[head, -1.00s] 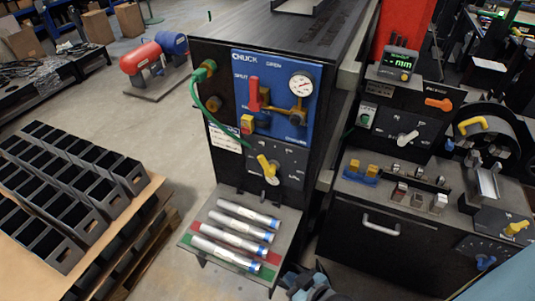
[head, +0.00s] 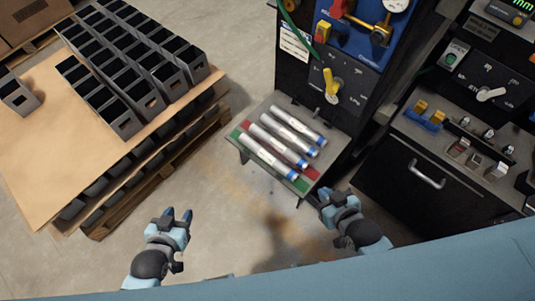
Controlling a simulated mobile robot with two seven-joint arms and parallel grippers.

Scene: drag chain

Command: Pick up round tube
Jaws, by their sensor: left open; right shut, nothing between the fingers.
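Several round tubes (head: 292,125) lie side by side on a small shelf (head: 243,146) at the foot of the machine. They are silvery with blue bands at their lower right ends. Green and red patches show on the shelf around them. My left gripper (head: 178,214) is open and empty, low and left of the shelf over the floor. My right gripper (head: 328,195) is shut with nothing in it, just below the right end of the shelf. Neither gripper appears to hold a tube.
A pallet (head: 105,212) with a cardboard sheet and rows of dark square tubes (head: 125,117) stands at the left. The black machine with a yellow lever (head: 329,84) rises behind the shelf. A dark cabinet with a handle (head: 427,174) is at the right. Floor between pallet and shelf is clear.

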